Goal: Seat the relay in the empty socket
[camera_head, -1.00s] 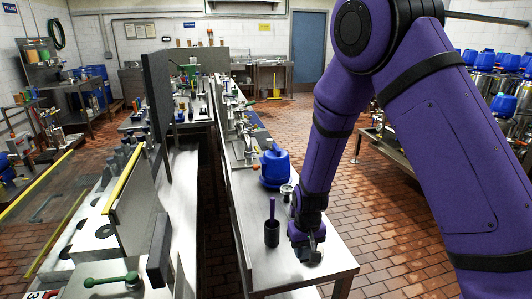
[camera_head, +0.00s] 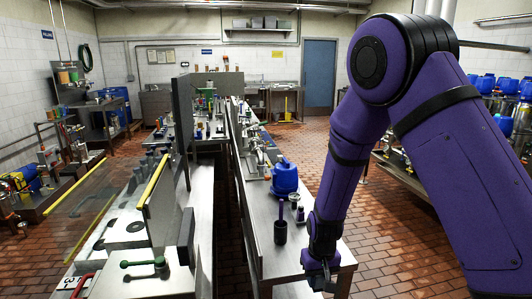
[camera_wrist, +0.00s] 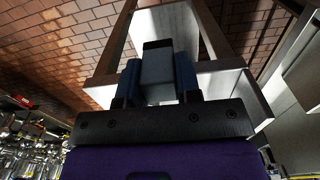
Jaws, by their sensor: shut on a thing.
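My gripper (camera_head: 322,283) hangs at the front right corner of the long steel bench (camera_head: 262,262), beside or over its edge. In the wrist view my gripper (camera_wrist: 158,76) is shut, its two blue fingers on either side of a grey block with a dark end, which looks like the relay (camera_wrist: 158,66). The block's far end points away from the wrist. In the head view the held block is too small to make out. I cannot pick out the empty socket in either view.
A dark cup with a purple handle (camera_head: 281,231), a blue jug (camera_head: 285,178) and a small jar (camera_head: 300,214) stand on the bench. To the left is another bench with a grey upright panel (camera_head: 160,205) and a green lever (camera_head: 143,263).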

